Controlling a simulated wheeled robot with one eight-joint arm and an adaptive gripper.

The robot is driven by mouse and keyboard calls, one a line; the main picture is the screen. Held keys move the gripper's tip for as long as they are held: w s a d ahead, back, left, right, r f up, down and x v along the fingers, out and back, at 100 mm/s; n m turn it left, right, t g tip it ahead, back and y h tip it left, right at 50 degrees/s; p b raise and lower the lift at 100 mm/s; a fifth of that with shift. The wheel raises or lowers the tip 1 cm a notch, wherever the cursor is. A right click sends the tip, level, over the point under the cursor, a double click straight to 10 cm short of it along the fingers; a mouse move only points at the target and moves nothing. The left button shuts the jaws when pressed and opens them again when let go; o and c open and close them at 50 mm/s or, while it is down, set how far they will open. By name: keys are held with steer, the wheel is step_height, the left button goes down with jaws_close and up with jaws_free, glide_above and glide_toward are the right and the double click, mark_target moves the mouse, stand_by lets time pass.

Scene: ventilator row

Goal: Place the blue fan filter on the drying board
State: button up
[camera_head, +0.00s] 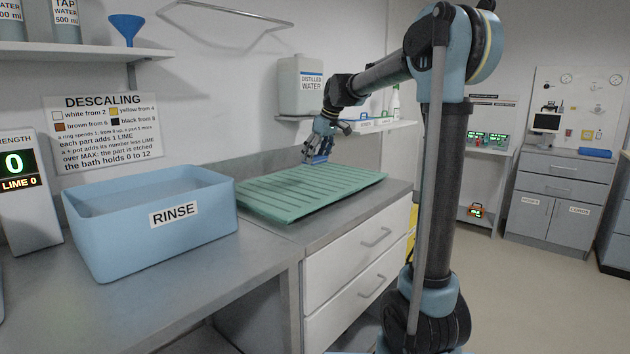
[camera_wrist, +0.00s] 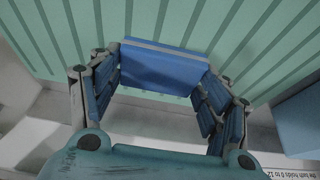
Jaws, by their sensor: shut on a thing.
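The blue fan filter (camera_wrist: 165,67) is a flat blue block with a pale edge strip, held between the fingers of my gripper (camera_wrist: 160,75) in the wrist view. In the head view my gripper (camera_head: 318,150) is over the back part of the green, slatted drying board (camera_head: 300,192). The filter shows there only as a small blue patch at the fingertips. The ribbed board (camera_wrist: 220,30) lies behind the filter in the wrist view. I cannot tell whether the filter touches the board.
A blue RINSE bin (camera_head: 150,235) stands left of the board on the grey counter. A distilled water jug (camera_head: 301,85) and a shelf (camera_head: 370,127) are behind the board. The board's slats look empty around my gripper.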

mark_target(313, 182)
steer(key=shift+f, duration=3.8)
steer(key=o, duration=0.9)
steer(key=shift+c, duration=0.2)
steer(key=v, duration=1.2)
steer(key=s+d+f+m+h, duration=0.1)
steer(key=s+d+f+m, duration=0.1)
steer(key=s+d+f, duration=0.35)
steer(key=s+d+f+m, duration=0.1)
steer(key=s+d+f, duration=0.15)
steer(key=s, duration=0.65)
steer(key=s+d+f+m+h, duration=0.1)
steer(key=s+d+f+m, duration=0.1)
steer(key=s+d+f, duration=0.35)
steer(key=s+d+f+m, duration=0.2)
steer(key=s+d+f, duration=0.1)
steer(key=s+f, duration=0.5)
steer(key=s+d+f+m+h, duration=0.1)
steer(key=s+d+f+m, duration=0.2)
steer(key=s+f, duration=0.5)
steer(key=shift+s+d+g+h, duration=0.15)
steer(key=shift+s+g+h, duration=0.15)
steer(key=shift+s, duration=0.85)
